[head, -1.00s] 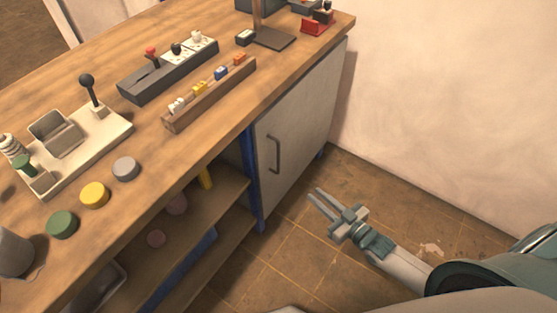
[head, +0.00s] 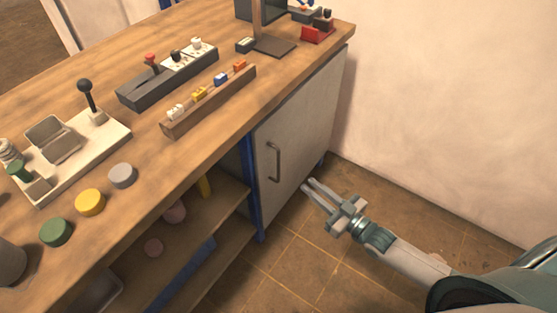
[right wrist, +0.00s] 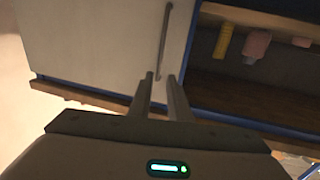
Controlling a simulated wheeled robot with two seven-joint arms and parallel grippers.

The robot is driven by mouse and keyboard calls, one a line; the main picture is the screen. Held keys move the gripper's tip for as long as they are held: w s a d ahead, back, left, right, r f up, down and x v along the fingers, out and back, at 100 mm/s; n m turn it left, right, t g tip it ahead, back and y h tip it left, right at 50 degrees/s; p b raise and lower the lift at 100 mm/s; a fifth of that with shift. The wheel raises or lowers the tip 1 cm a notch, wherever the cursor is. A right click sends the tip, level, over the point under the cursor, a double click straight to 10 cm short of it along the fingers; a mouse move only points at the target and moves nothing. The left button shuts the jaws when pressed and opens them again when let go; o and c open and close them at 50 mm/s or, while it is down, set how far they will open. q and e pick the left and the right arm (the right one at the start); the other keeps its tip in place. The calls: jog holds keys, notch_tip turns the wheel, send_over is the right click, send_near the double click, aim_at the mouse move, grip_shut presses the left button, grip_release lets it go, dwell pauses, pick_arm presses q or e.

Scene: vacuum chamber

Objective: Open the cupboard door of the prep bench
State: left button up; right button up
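The cupboard door (head: 302,130) of the prep bench is a pale grey panel under the right end of the worktop, and it looks shut. Its dark vertical bar handle (head: 274,162) is on the left side of the door. The door (right wrist: 95,45) and handle (right wrist: 164,42) also show in the right wrist view. My right gripper (head: 309,186) is right of the handle and apart from it in the head view, fingers parted with nothing between them. In the right wrist view its fingertips (right wrist: 162,75) are near the handle's lower end. My left gripper is not in view.
Open shelves (head: 205,212) with several items are left of the door, past a blue post (head: 250,185). The worktop (head: 150,115) overhangs the door and carries a slotted rack (head: 210,102) and several knobs. A white wall (head: 450,100) stands at right; the floor (head: 320,262) is clear.

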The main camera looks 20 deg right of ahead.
aim_at(279, 161)
jog(key=x, duration=1.5)
jog(key=shift+w, duration=0.1)
grip_shut()
